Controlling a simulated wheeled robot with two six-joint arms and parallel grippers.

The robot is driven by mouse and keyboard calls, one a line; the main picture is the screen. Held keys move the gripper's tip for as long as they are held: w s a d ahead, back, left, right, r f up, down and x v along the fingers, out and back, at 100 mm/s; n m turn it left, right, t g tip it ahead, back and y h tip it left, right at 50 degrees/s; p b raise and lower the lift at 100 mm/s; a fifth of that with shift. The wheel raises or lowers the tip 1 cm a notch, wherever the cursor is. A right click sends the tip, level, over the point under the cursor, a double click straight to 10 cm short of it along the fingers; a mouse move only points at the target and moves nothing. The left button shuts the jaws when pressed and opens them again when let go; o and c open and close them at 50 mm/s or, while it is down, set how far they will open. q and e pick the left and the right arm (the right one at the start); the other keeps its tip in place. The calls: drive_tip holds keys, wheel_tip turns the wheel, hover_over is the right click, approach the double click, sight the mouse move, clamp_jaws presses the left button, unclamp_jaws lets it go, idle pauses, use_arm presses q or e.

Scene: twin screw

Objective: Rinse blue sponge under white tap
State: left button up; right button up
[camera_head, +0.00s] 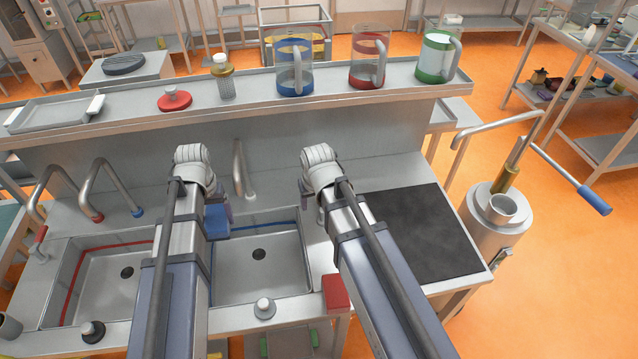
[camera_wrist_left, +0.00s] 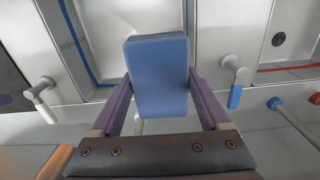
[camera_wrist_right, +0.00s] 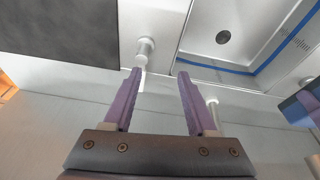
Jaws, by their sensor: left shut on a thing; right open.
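The blue sponge (camera_head: 217,222) is held by my left gripper (camera_wrist_left: 160,80) over the rear left part of the blue-lined basin (camera_head: 262,285). In the left wrist view the sponge (camera_wrist_left: 160,60) sits between both purple fingers. The white tap (camera_head: 239,170), a bent metal spout with a white base, stands behind this basin, between my arms. My right gripper (camera_wrist_right: 160,74) is open and empty behind the basin. The white-tipped lever (camera_wrist_right: 145,50) is close to its fingertips, nearer the left finger in the right wrist view.
A red-lined basin (camera_head: 125,275) lies left, with a red-based tap (camera_head: 75,185) and a blue-based tap (camera_head: 120,180). A red block (camera_head: 335,292) sits at the front edge. A dark mat (camera_head: 425,235) lies right. Jugs and a tray line the shelf (camera_head: 340,97) behind.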

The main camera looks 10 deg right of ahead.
use_arm(q)
wheel_tip(320, 180, up, 2)
drive_tip(key=shift+r+p, duration=0.1)
drive_tip(key=shift+p, duration=0.5)
use_arm(e)
drive_tip(key=w+d+r+m+t, duration=0.1)
drive_tip(key=w+d+r+t, duration=0.15)
drive_tip(key=w, duration=0.35)
drive_tip(key=shift+g, duration=0.55)
drive_tip(key=b+x, duration=1.1)
drive_tip(key=shift+d+f, duration=0.25)
drive_tip(key=shift+d, duration=0.05)
use_arm(q)
wheel_tip(320, 180, down, 11)
use_arm(e)
clamp_jaws()
